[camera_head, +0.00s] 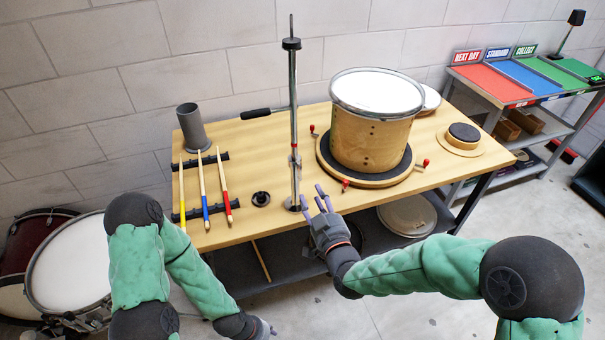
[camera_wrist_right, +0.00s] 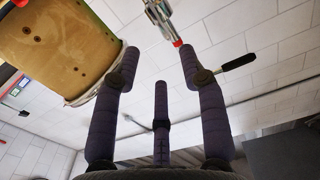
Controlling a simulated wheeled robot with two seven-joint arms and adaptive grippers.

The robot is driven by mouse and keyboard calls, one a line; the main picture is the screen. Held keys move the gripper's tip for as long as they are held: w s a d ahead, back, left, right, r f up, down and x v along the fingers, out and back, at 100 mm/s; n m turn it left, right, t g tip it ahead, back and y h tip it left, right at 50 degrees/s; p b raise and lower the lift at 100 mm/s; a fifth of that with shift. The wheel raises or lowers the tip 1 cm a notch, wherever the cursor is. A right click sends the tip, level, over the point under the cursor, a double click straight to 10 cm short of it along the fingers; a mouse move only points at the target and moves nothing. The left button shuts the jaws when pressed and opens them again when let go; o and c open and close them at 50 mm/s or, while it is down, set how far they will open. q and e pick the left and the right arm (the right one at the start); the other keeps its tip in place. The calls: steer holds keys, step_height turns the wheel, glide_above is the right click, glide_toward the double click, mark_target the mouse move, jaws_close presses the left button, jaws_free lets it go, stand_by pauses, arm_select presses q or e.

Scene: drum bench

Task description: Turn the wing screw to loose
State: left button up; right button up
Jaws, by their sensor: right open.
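A tall metal stand (camera_head: 293,100) rises from the front of the wooden bench, with a small clamp fitting (camera_head: 295,160) partway up its rod. The wing screw is too small to make out surely in the head view. In the right wrist view, a chrome part (camera_wrist_right: 160,18) of the stand ends in a red tip (camera_wrist_right: 177,43), near the right-hand finger. My right gripper (camera_head: 318,197) is open, low and just right of the rod; its spread purple fingers also show in the right wrist view (camera_wrist_right: 159,65), with nothing between them. My left gripper (camera_head: 264,329) is low at the bottom edge, partly cut off.
A wooden drum (camera_head: 372,140) stands on a round dark-topped base right of the stand. Drumsticks (camera_head: 203,190) lie on racks to the left, beside a grey cup (camera_head: 192,128). A small black round piece (camera_head: 261,198) sits close left of the stand's foot.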

mark_target(299, 170)
steer(key=b+x, duration=0.1)
steer(key=x, duration=0.9)
steer(key=shift+b, duration=0.4)
steer(key=shift+f, duration=0.1)
jaws_close()
